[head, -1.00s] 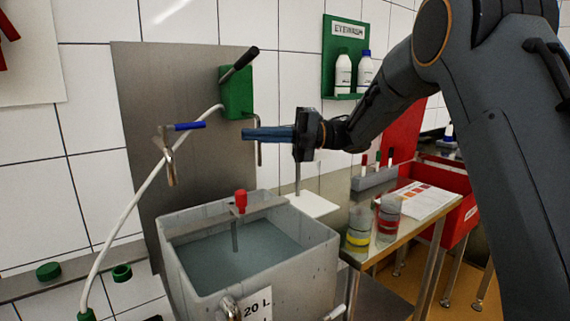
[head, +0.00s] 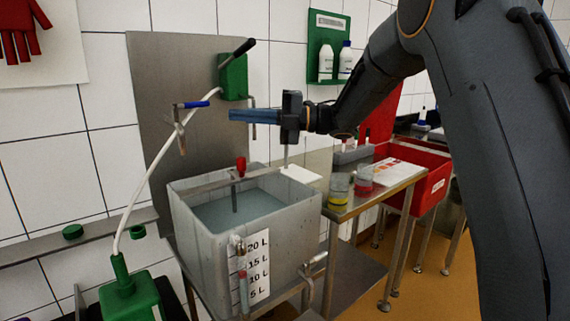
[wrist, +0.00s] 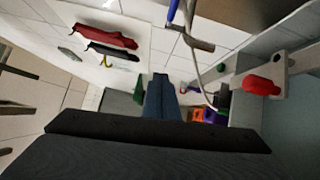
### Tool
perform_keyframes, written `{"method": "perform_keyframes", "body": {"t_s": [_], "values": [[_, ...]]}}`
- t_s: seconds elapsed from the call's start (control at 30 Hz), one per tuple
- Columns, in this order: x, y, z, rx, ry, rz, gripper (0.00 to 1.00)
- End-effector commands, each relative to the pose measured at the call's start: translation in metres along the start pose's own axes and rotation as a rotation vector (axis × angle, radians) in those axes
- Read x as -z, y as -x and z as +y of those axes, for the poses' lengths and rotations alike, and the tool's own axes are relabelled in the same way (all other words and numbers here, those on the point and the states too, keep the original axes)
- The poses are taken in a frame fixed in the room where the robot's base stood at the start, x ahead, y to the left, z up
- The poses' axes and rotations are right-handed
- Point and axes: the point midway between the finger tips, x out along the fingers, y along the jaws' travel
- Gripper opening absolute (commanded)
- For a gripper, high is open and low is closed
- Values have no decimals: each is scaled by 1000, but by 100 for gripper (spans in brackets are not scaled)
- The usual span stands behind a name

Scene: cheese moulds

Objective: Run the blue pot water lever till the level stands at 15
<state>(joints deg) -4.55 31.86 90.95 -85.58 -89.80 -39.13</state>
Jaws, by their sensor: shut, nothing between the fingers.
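The blue lever (head: 196,104) sits on a metal tap in front of the steel wall panel, roughly level. It also shows at the top of the wrist view (wrist: 172,10). Below it stands the grey pot (head: 195,245) with water (head: 250,205) inside. Its front carries a scale (head: 258,268) marked 5, 10, 15 and 20 L beside a sight tube (head: 242,290) with a reddish part; the exact level is hard to read. My gripper (head: 232,116) is shut and empty, its blue fingers to the right of the lever and apart from it in the picture.
A green box (head: 233,78) with a black lever hangs on the panel above right. A red knob (head: 241,166) stands on the bar across the pot. A white hose (head: 155,170) runs down left to a green canister (head: 130,295). A side table and red bin (head: 430,190) stand right.

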Motion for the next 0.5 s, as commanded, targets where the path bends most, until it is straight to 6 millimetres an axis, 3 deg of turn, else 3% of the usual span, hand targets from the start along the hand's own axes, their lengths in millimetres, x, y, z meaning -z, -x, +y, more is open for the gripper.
{"method": "perform_keyframes", "body": {"t_s": [0.37,0.5], "values": [[-57,34,-4,26,-225,-445,0],[-74,76,-20,36,-415,-742,0]]}}
